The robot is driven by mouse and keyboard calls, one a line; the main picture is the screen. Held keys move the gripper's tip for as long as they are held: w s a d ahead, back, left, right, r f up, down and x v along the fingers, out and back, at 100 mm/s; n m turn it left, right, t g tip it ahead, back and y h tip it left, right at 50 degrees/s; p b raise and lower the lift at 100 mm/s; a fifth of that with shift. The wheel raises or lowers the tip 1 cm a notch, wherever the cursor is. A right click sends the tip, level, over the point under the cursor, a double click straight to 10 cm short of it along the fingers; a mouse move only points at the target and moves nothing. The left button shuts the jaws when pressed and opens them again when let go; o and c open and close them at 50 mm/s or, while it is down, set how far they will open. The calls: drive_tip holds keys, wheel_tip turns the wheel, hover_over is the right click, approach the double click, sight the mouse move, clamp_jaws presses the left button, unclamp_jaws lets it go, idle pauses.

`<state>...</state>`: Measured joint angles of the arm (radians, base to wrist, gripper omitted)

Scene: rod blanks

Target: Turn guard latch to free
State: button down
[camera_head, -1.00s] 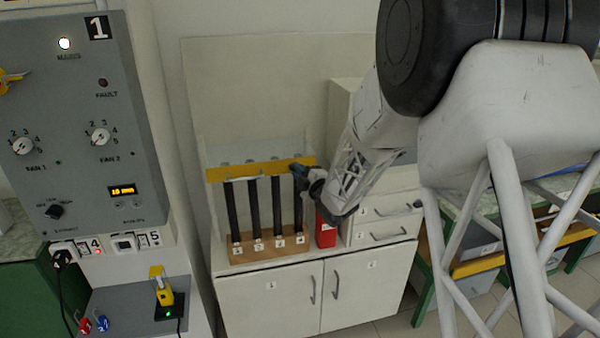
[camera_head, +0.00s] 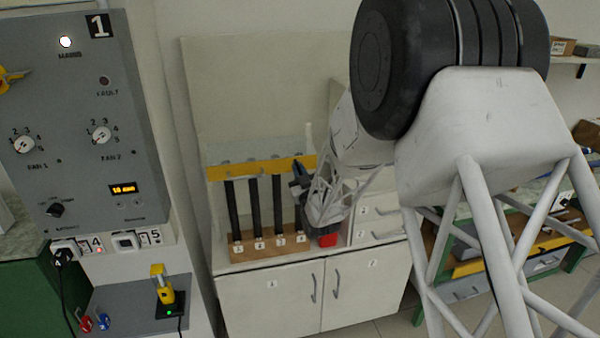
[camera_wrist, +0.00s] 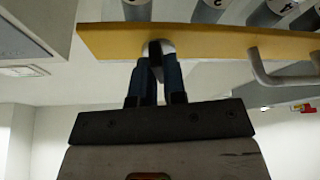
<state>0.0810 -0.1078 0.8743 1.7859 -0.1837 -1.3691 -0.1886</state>
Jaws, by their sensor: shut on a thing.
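The guard is a clear panel with a yellow bar (camera_head: 240,171) across the front of the rod rack; the bar also crosses the wrist view (camera_wrist: 210,42). A small pale latch (camera_wrist: 167,46) sits on the bar near its end. My gripper (camera_wrist: 156,62) is shut on the latch, its two blue-grey fingers around it. In the head view my gripper (camera_head: 298,178) is at the right end of the bar. The fingers hide much of the latch, so its exact angle cannot be told.
Several dark rods (camera_head: 255,208) stand in a numbered wooden block (camera_head: 262,249) behind the bar. A red container (camera_head: 328,240) stands just right of the block, partly hidden by my arm. A metal handle (camera_wrist: 285,76) sticks out from the bar beside the latch.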

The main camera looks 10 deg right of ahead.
drive_tip(key=shift+a+m+h, duration=0.1)
drive_tip(key=shift+m+h, duration=1.1)
drive_tip(key=shift+m, duration=1.2)
drive_tip(key=c, duration=1.2)
unclamp_jaws()
drive_tip(key=shift+v, duration=3.9)
drive_tip(key=shift+f, duration=0.1)
